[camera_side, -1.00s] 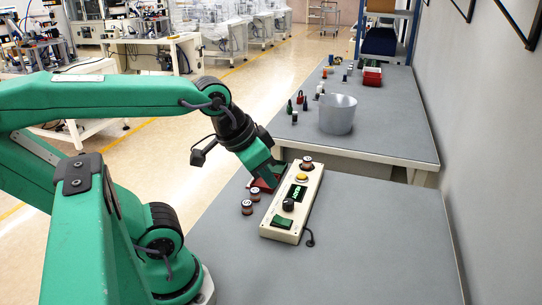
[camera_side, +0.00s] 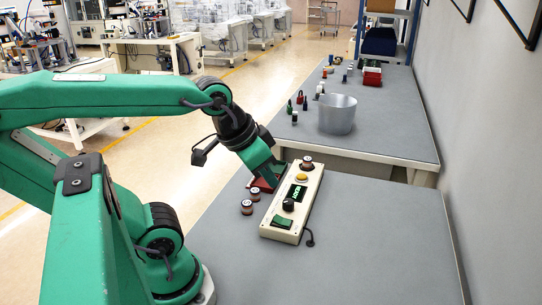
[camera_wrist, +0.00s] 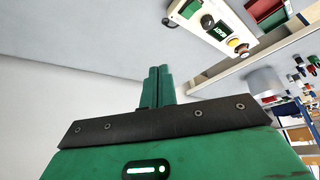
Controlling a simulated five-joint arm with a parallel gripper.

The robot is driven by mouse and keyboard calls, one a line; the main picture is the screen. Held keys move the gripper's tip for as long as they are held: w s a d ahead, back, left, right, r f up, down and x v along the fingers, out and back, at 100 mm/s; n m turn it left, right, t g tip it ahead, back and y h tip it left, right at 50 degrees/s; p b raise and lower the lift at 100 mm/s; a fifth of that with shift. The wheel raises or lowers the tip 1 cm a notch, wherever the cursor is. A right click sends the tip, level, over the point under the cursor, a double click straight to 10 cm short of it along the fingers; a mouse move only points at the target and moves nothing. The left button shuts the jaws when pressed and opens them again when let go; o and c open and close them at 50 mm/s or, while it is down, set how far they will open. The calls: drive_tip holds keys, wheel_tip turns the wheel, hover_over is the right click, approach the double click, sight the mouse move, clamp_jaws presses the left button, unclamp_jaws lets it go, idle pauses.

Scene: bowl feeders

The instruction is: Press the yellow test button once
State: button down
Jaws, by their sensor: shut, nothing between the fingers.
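The yellow test button (camera_side: 301,179) sits near the far end of a cream control box (camera_side: 278,233) on the grey table. It also shows in the wrist view (camera_wrist: 233,43), at the upper right on the box. The box carries a small green-lit display (camera_side: 297,192), a black knob (camera_side: 288,204), a green rocker switch (camera_side: 282,222) and a red-and-white round part (camera_side: 306,163) at its far end. My gripper (camera_side: 284,165) is shut and empty, left of the button and apart from it in the picture. Its shut fingers show in the wrist view (camera_wrist: 160,86).
A black cable (camera_side: 310,239) hangs off the box. A second table behind holds a grey metal bowl (camera_side: 337,114). The table's right is clear.

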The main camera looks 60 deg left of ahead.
drive_tip(key=w, duration=0.1)
drive_tip(key=n+t+y, duration=0.3)
drive_tip(key=n+y, duration=0.1)
drive_tip(key=n, duration=1)
hover_over(300, 177)
wheel_tip(300, 177, down, 9)
drive_tip(key=shift+f, duration=0.2)
drive_tip(key=shift+f, duration=0.2)
drive_tip(key=shift+f, duration=4.2)
